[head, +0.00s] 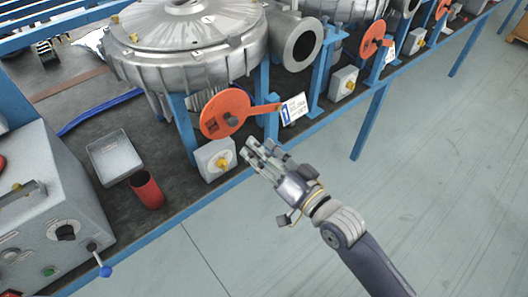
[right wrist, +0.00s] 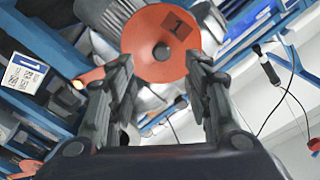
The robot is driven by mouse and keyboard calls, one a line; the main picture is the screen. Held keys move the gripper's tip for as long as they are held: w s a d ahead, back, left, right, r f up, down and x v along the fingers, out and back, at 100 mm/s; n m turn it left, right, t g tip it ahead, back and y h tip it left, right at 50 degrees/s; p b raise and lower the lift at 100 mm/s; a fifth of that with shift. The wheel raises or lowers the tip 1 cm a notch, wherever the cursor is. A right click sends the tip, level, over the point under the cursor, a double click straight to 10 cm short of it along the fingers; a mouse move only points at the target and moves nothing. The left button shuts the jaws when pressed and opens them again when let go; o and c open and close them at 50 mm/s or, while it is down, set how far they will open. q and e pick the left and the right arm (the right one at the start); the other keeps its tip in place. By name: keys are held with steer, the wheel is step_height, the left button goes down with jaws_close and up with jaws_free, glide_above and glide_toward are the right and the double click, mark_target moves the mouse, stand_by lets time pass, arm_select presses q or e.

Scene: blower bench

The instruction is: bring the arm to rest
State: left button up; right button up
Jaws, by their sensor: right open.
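My right arm comes in from the lower right in the head view. Its gripper (head: 257,149) is open and empty, over the blue front edge of the bench, just below and right of an orange disc handle (head: 226,110). In the right wrist view the two fingers (right wrist: 158,68) stand apart. The orange disc (right wrist: 150,62), marked with a 1, shows beyond and between them, with nothing held. My left gripper is not in view.
A grey switch box with a yellow knob (head: 216,158) sits near the gripper. A white tag (head: 294,108) hangs by the handle. A large metal blower (head: 185,45), red cup (head: 147,190) and control box (head: 50,215) stand on the bench.

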steer(key=shift+s+d, duration=0.15)
steer(key=shift+s, duration=0.1)
stand_by(0.3)
steer(key=w+d+f+g+h, duration=0.1)
steer(key=d+f+h, duration=0.25)
steer(key=f, duration=0.85)
steer(key=w+d+f+g+h, duration=0.15)
steer(key=d+f, duration=0.35)
steer(key=f, duration=0.8)
steer(key=s+d+f+g+h, duration=0.15)
steer(key=s+d+f, duration=0.25)
steer(key=f, duration=0.4)
steer(key=s+d+f+g+h, duration=0.1)
steer(key=s+d+f+h, duration=0.2)
steer(key=f, duration=0.5)
steer(key=s+d+f+g, duration=0.2)
steer(key=s+f, duration=0.4)
steer(key=s, duration=0.5)
steer(key=s+d+f+n+g+h, duration=0.1)
steer(key=s+d+f+g, duration=0.2)
steer(key=s, duration=0.9)
steer(key=s+d+f+n+g+h, duration=0.1)
steer(key=s+d+f, duration=0.3)
steer(key=s+f, duration=0.6)
steer(key=shift+s+d+g, duration=0.2)
steer(key=shift+s+g, duration=0.6)
steer(key=shift+s, duration=0.45)
